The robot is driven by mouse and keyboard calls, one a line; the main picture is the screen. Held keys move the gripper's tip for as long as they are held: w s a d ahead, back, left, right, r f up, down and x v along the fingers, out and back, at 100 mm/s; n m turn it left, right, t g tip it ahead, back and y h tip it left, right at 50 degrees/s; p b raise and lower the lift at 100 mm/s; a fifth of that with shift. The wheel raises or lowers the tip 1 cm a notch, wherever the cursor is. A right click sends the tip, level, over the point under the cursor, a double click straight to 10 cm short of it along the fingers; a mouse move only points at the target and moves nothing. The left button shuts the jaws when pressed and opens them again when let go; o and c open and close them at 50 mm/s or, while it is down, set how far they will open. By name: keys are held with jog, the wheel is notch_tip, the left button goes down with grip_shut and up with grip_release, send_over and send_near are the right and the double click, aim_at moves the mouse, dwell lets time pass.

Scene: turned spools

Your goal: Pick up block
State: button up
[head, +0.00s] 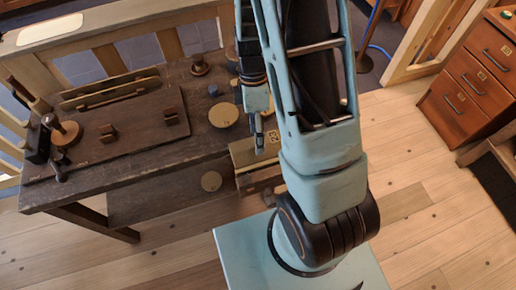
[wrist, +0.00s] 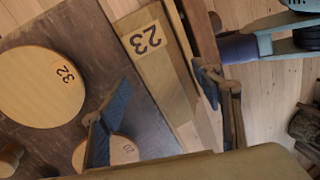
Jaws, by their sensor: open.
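A long tan wooden block marked 23 (wrist: 150,45) lies at the bench's right edge. In the head view this block (head: 243,155) is partly hidden by my gripper. My gripper (head: 259,143) points down over it. In the wrist view my gripper (wrist: 160,103) has its two blue-padded fingers well apart, with nothing held between them. The block's near part shows between and beyond the fingers. I cannot tell how high the fingertips are above it.
A large round disc marked 32 (wrist: 38,88) lies left of the block. A smaller disc (wrist: 122,153) is beside the left finger. The dark workbench (head: 135,165) also holds a spool (head: 65,132), a small blue piece (head: 213,90) and raised wooden pieces. A drawer cabinet (head: 470,90) stands right.

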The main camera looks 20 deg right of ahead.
jog(key=shift+s+f, duration=0.1)
jog(key=shift+f, duration=0.35)
jog(key=shift+c, duration=0.2)
jog(key=shift+r, duration=0.1)
jog(key=c, duration=1.5)
